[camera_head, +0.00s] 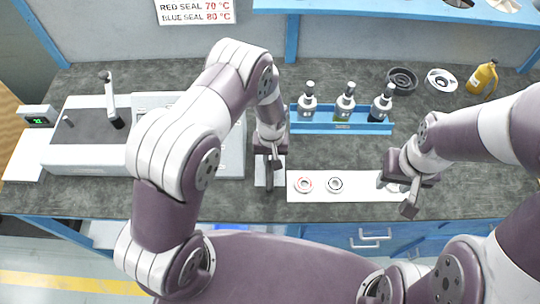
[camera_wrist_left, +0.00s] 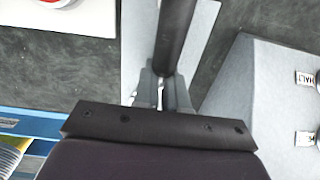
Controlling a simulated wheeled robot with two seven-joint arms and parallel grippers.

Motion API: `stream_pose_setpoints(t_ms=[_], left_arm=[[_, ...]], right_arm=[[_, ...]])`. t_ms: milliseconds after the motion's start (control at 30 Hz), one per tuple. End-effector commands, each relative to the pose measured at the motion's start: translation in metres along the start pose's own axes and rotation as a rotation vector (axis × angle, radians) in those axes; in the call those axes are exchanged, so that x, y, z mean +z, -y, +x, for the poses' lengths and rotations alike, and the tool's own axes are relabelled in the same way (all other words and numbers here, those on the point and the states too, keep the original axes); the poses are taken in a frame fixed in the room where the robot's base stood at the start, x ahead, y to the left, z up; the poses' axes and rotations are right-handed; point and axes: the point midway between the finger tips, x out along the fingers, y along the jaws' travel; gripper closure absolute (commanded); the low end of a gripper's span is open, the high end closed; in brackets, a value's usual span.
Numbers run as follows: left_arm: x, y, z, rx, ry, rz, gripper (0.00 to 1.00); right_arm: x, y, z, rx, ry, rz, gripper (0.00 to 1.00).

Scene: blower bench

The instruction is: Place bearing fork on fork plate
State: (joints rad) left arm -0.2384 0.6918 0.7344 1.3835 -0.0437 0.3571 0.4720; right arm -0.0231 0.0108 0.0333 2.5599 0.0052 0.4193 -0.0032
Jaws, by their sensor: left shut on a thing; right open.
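My left gripper (camera_head: 270,158) is shut on the dark bearing fork (camera_head: 270,181). In the left wrist view the fork is a dark round bar (camera_wrist_left: 175,32) running from the fingers (camera_wrist_left: 161,93) to the top edge; its far end is out of frame. A pale grey plate, seemingly the fork plate (camera_head: 260,178), lies under the gripper and fork. It also shows in the left wrist view (camera_wrist_left: 138,45), on both sides of the bar. I cannot tell whether the fork touches it. My right gripper (camera_head: 397,196) is open near the white strip's right end.
A white strip (camera_head: 360,187) holds a red-marked ring (camera_head: 304,184) and a dark ring (camera_head: 335,184). A blue rack (camera_head: 325,126) with three bottles stands behind. A pale machine (camera_head: 75,155) is left. Dark and white round parts (camera_head: 402,80) and a yellow jug (camera_head: 481,78) stand back right.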

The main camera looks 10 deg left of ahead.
Motion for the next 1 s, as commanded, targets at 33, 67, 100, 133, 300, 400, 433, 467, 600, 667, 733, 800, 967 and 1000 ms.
stream_pose_setpoints(t_ms=[33,67,100,133,300,400,433,467,600,667,733,800,967,1000], left_arm=[[0.0,0.0,0.0,0.0,0.0,0.0,1.0],[0.0,0.0,0.0,0.0,0.0,0.0,1.0],[0.0,0.0,0.001,0.0,0.0,0.0,1.0],[0.0,0.0,0.002,0.0,0.0,0.0,1.0],[0.0,0.0,0.003,0.0,0.0,0.0,0.62],[0.0,0.0,0.003,0.0,0.0,0.0,0.62],[0.0,0.0,0.003,0.0,0.0,0.0,0.62],[0.0,0.0,0.003,0.0,0.0,0.0,0.62],[0.0,0.0,-0.003,0.0,-0.001,0.0,0.62],[-0.001,-0.001,-0.01,0.001,-0.003,0.0,0.62],[-0.001,-0.001,-0.023,0.001,-0.003,0.001,0.62],[-0.001,-0.001,-0.039,0.002,-0.005,0.001,0.62],[-0.001,-0.001,-0.077,0.002,-0.005,0.001,0.62],[-0.001,0.0,-0.085,0.001,-0.003,0.001,0.62]], right_arm=[[0.0,0.0,0.0,0.0,0.0,0.0,0.57],[0.0,0.0,0.0,0.0,0.0,0.0,0.57],[0.0,0.0,0.001,0.0,0.0,0.0,0.57],[0.0,0.0,0.003,0.0,0.0,0.0,0.57],[0.0,0.0,0.003,0.0,0.0,0.0,0.57],[0.0,0.0,0.003,0.0,0.0,0.0,0.57],[0.0,0.0,0.003,0.0,0.0,0.0,0.57],[0.0,0.0,0.003,0.0,0.0,0.0,0.57],[0.0,0.0,0.0,0.0,0.0,0.0,0.57],[0.0,0.0,0.003,0.0,0.0,0.0,0.57],[0.001,0.0,0.005,0.0,0.0,0.0,0.57],[0.001,0.0,0.008,0.0,0.0,0.0,0.57],[0.002,0.0,0.014,0.0,0.0,0.0,0.57],[0.002,0.0,0.015,0.0,0.0,0.0,0.57]])
